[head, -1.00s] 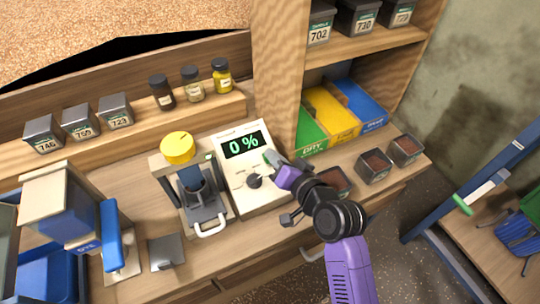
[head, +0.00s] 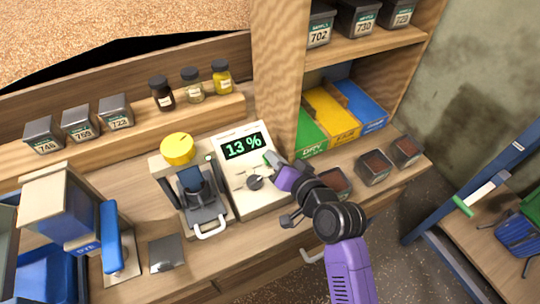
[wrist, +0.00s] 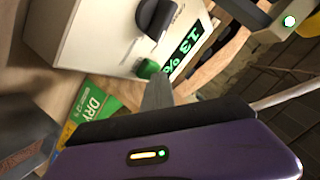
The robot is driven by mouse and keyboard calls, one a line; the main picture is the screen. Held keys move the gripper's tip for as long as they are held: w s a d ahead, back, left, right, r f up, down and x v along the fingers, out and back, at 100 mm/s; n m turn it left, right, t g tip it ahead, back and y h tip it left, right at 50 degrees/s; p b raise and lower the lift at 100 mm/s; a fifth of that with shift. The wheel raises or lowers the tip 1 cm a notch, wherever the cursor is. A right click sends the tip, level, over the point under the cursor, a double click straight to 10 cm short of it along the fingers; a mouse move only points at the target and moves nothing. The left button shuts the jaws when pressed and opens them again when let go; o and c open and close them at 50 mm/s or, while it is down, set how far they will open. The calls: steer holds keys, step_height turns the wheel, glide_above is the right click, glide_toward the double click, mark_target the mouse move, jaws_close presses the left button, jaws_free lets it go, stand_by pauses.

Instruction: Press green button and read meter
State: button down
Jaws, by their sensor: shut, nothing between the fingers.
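The white meter (head: 262,203) stands on the bench, and its display (head: 243,146) reads 13 % in green digits. A dark knob (head: 255,182) sits below the display. The green button (head: 271,158) is at the right of the display; it also shows in the wrist view (wrist: 147,68). My gripper (head: 279,168) is shut and empty, with its tip at the green button. In the wrist view the grey fingers (wrist: 158,92) end right at the button and look to be touching it. The wrist view shows the display (wrist: 184,50) turned over.
A press-like device with a yellow knob (head: 178,148) stands left of the meter. Small filled tins (head: 373,167) stand to the right. Green, yellow and blue bins (head: 330,115) sit behind, beside a wooden post (head: 277,80).

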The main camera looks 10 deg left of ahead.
steer(key=shift+s+d+r+p, duration=0.15)
steer(key=shift+s+r+p, duration=0.1)
steer(key=shift+r+p, duration=0.3)
steer(key=shift+s+d+r+p, duration=0.2)
steer(key=shift+s+r+p, duration=0.1)
steer(key=shift+r+p, duration=0.45)
steer(key=shift+s+d+r+p, duration=0.25)
steer(key=shift+s+r+p, duration=0.1)
steer(key=shift+r+p, duration=0.35)
steer(key=shift+s+d+r+p, duration=0.2)
steer(key=shift+s+r+p, duration=0.1)
steer(key=shift+r+p, duration=0.45)
steer(key=shift+r, duration=0.1)
